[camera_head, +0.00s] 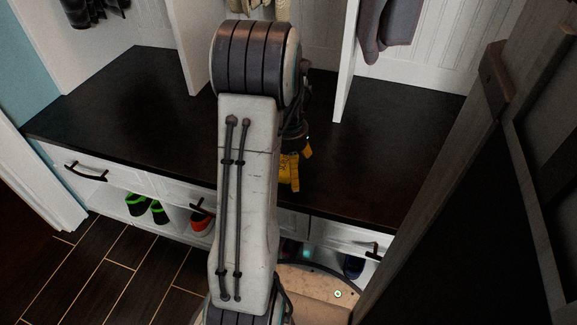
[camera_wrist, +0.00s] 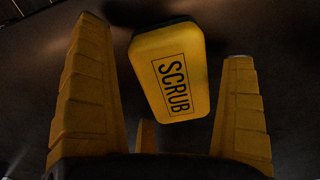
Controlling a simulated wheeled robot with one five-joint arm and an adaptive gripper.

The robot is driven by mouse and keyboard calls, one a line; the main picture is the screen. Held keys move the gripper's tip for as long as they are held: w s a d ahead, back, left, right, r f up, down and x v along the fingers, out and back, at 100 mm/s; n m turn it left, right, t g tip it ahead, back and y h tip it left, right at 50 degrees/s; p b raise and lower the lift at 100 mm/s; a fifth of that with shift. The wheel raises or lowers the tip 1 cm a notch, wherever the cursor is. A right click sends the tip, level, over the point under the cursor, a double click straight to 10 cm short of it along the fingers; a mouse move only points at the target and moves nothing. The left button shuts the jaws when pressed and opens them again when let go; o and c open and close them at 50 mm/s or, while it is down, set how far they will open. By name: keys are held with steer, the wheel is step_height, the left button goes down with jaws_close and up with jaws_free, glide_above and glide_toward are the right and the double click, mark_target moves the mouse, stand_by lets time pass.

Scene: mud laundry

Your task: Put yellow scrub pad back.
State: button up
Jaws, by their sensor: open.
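The yellow scrub pad (camera_wrist: 172,70) shows in the wrist view as a rounded block with a dark edge and the word SCRUB in a black frame. It is over the dark surface, slightly tilted in the picture, between the two yellow fingers of my gripper (camera_wrist: 163,42). The fingers are spread wide, with a visible gap on either side of the pad. In the head view my gripper (camera_head: 290,172) is mostly hidden behind my arm, over the dark bench top (camera_head: 110,98). I cannot make out the pad there.
White dividers (camera_head: 346,65) stand on the bench, with clothes (camera_head: 388,30) hanging above. Drawers (camera_head: 85,172) and open cubbies with green shoes (camera_head: 148,208) and a red shoe (camera_head: 202,222) are below. A dark wooden frame (camera_head: 465,160) blocks the right side. The bench's left part is clear.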

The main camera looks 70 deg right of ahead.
steer(key=shift+r, duration=0.1)
steer(key=shift+r+p, duration=0.85)
steer(key=shift+r, duration=0.5)
step_height(320, 180, up, 9)
steer(key=p, duration=1.1)
steer(key=shift+r, duration=0.2)
steer(key=w+a+r+n, duration=0.4)
steer(key=w+a, duration=0.4)
steer(key=w+a+r+n, duration=0.4)
steer(key=w+a, duration=0.3)
steer(key=s+a+r+n+t, duration=0.1)
steer(key=a+n, duration=0.4)
steer(key=a, duration=0.6)
steer(key=s+a+r+n+t, duration=0.1)
steer(key=a+n, duration=0.4)
steer(key=a, duration=0.6)
steer(key=shift+s+a+r, duration=0.25)
steer(key=shift+a+r, duration=0.15)
steer(key=shift+r, duration=0.15)
